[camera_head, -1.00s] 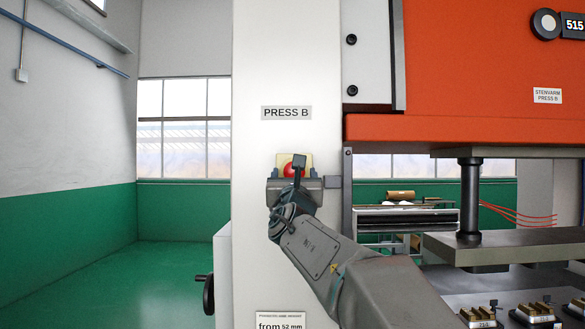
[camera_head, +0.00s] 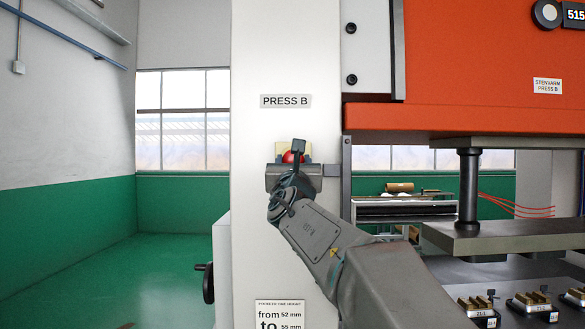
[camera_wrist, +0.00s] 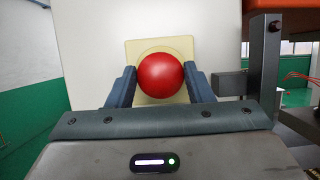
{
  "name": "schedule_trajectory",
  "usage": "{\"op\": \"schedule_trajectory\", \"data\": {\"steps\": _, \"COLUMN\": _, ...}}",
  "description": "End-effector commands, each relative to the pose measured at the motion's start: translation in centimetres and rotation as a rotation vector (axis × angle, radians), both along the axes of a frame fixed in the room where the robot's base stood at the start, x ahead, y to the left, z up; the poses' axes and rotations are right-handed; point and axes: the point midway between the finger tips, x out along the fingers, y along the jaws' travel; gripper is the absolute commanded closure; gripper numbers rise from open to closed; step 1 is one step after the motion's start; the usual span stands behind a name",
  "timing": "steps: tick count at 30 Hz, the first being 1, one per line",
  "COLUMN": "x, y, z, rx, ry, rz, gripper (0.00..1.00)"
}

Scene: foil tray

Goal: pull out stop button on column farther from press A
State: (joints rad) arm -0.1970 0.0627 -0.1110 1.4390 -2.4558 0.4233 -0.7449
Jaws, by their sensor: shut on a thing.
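The red stop button (camera_head: 288,157) sits on a pale yellow plate (camera_head: 307,150) on the white column (camera_head: 285,60) labelled PRESS B. In the wrist view the round red button (camera_wrist: 160,76) is between my two gripper fingers, in front of the yellow plate (camera_wrist: 131,53). My gripper (camera_wrist: 160,82) is shut on the button, one finger at each side. In the head view my gripper (camera_head: 296,150) partly covers the button and plate. Whether the button is popped out or pressed in cannot be told.
The orange press body (camera_head: 480,60) is to the right, with a grey platen (camera_head: 500,236) below it. A dark bracket (camera_head: 332,170) sits beside the column at button height. A black handwheel (camera_head: 207,288) sticks out low at the column's left. Green floor is open at the left.

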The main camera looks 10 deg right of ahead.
Motion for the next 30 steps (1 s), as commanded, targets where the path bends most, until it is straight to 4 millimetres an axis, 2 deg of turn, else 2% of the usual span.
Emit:
{"op": "schedule_trajectory", "data": {"steps": 8, "x": -0.2, "y": 0.1, "z": -0.1, "rx": 0.0, "ry": 0.002, "rz": 0.001, "gripper": 0.94}}
{"op": "schedule_trajectory", "data": {"steps": 9, "x": -0.2, "y": 0.1, "z": -0.1, "rx": 0.0, "ry": 0.002, "rz": 0.001, "gripper": 0.45}}
{"op": "schedule_trajectory", "data": {"steps": 10, "x": -0.2, "y": 0.1, "z": -0.1, "rx": 0.0, "ry": 0.002, "rz": 0.001, "gripper": 0.37}}
{"op": "schedule_trajectory", "data": {"steps": 11, "x": -0.2, "y": 0.1, "z": -0.1, "rx": 0.0, "ry": 0.001, "rz": 0.001, "gripper": 0.33}}
{"op": "schedule_trajectory", "data": {"steps": 22, "x": -0.7, "y": 0.1, "z": -0.2, "rx": 0.001, "ry": -0.001, "rz": 0.0, "gripper": 0.33}}
{"op": "schedule_trajectory", "data": {"steps": 26, "x": -2.1, "y": 0.4, "z": -0.9, "rx": 0.002, "ry": -0.001, "rz": 0.002, "gripper": 0.33}}
{"op": "schedule_trajectory", "data": {"steps": 30, "x": -4.5, "y": 0.8, "z": -2.1, "rx": 0.002, "ry": -0.003, "rz": 0.001, "gripper": 0.33}}
